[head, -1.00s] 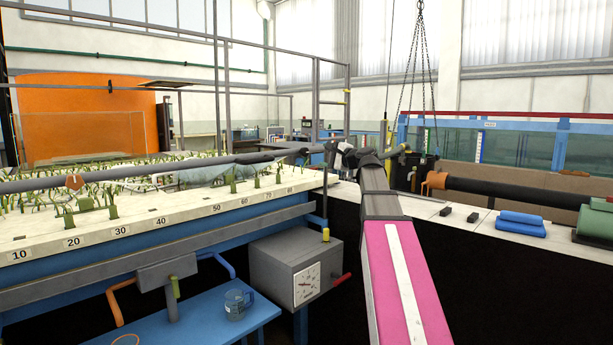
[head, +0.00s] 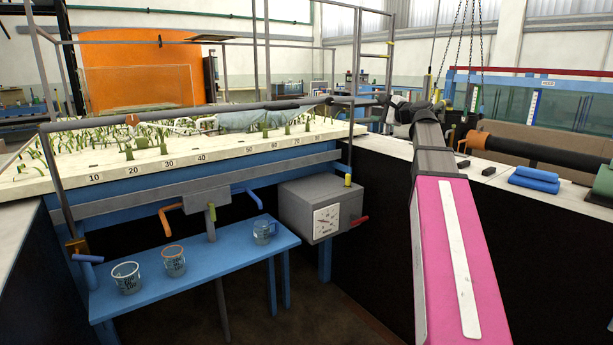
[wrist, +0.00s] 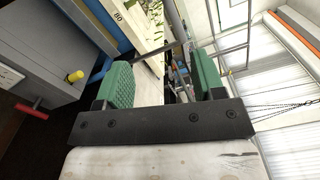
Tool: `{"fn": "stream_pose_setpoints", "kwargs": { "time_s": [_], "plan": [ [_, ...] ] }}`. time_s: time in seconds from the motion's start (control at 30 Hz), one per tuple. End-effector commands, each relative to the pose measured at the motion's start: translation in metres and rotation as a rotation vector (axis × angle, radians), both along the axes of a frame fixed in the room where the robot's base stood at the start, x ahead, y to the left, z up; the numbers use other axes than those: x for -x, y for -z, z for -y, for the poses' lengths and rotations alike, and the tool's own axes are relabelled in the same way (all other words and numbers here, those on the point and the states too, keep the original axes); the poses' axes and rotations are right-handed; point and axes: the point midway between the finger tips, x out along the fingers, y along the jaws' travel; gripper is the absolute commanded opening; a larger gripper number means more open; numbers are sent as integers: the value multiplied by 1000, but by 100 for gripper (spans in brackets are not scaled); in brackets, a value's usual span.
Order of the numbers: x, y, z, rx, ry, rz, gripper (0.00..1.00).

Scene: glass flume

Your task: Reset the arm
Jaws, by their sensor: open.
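My arm shows in the head view as a pink and grey link stretching forward from the lower right, past the right end of the planted flume bed (head: 225,155). Its far end is small there, and the fingers cannot be made out. In the wrist view my gripper (wrist: 165,85) is open, with its two green ribbed pads wide apart and nothing between them. Beyond the pads are the pale bed edge with the number 80, a grey rail and distant equipment. The wrist picture is tilted.
A blue bench (head: 200,265) holds measuring cups, including a clear one (head: 125,277) and an orange-rimmed one (head: 173,261). A grey box with a dial (head: 322,208) stands left of my arm. Blue rolled cloths (head: 535,180) lie on the right counter. Dark floor lies open below.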

Motion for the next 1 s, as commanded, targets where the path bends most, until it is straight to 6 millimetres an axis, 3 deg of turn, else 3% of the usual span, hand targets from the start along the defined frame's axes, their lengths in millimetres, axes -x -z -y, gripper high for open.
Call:
{"fn": "stream_pose_setpoints", "kwargs": {
  "time_s": [0.27, 0.57, 0.77, 1.0],
  "plan": [
    [1, 40, -9, 84, -8, -32, 63],
    [6, 110, -26, 235, -34, -90, 63],
    [20, 190, -42, 411, -83, -157, 63],
    [60, 315, -64, 709, -208, -263, 63]
  ]
}}
